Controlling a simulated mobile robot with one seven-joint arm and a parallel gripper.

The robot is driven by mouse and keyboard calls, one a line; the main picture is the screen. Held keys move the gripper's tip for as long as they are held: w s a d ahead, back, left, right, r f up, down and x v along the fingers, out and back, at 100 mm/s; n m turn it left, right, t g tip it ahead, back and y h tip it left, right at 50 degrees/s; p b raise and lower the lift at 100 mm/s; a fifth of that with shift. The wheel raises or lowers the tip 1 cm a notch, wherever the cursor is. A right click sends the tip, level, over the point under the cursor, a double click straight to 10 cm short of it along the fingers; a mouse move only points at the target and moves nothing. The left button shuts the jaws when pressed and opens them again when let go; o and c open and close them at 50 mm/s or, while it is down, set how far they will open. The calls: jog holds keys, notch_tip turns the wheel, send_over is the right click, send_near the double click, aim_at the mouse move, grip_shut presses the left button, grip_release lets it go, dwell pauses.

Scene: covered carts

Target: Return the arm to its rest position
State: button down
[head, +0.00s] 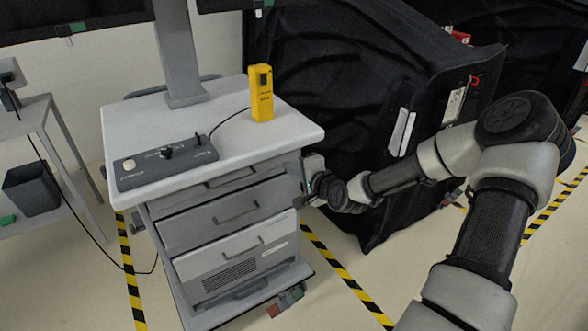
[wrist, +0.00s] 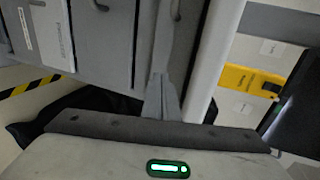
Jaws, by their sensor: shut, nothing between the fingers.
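My arm reaches in from the right in the head view. My gripper (head: 312,180) is beside the right side of the grey drawer cart (head: 222,215), just below the level of its top. I cannot tell whether it touches the cart. In the wrist view the fingers (wrist: 162,98) are together and hold nothing. Drawer fronts (wrist: 102,40) of the cart fill the upper left of that view, close to the fingers.
A yellow handheld device (head: 261,93) stands on the cart top, cabled to a grey control box (head: 167,162). A black-covered cart (head: 350,80) stands close behind my forearm. A side table (head: 35,115) is at left. Striped tape (head: 345,275) marks the open floor.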

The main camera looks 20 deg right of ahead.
jog(key=s+d+r+n+g+h+p, duration=0.1)
jog(key=s+d+n+g+h, duration=0.2)
jog(key=s, duration=0.4)
jog(key=s+d+r+n+g+h+p, duration=0.15)
jog(key=s+n+g, duration=0.25)
jog(key=s, duration=0.4)
jog(key=s+a+r+n, duration=0.2)
jog(key=s+r, duration=0.2)
jog(key=r, duration=0.6)
jog(key=s+a+r+n, duration=0.15)
jog(key=s+r, duration=0.35)
jog(key=r, duration=0.5)
jog(key=s+a+n+g, duration=0.1)
jog(key=s+a+n, duration=0.45)
jog(key=s, duration=0.75)
notch_tip(320, 180, up, 17)
jog(key=a+m+p, duration=0.1)
jog(key=p, duration=1.6)
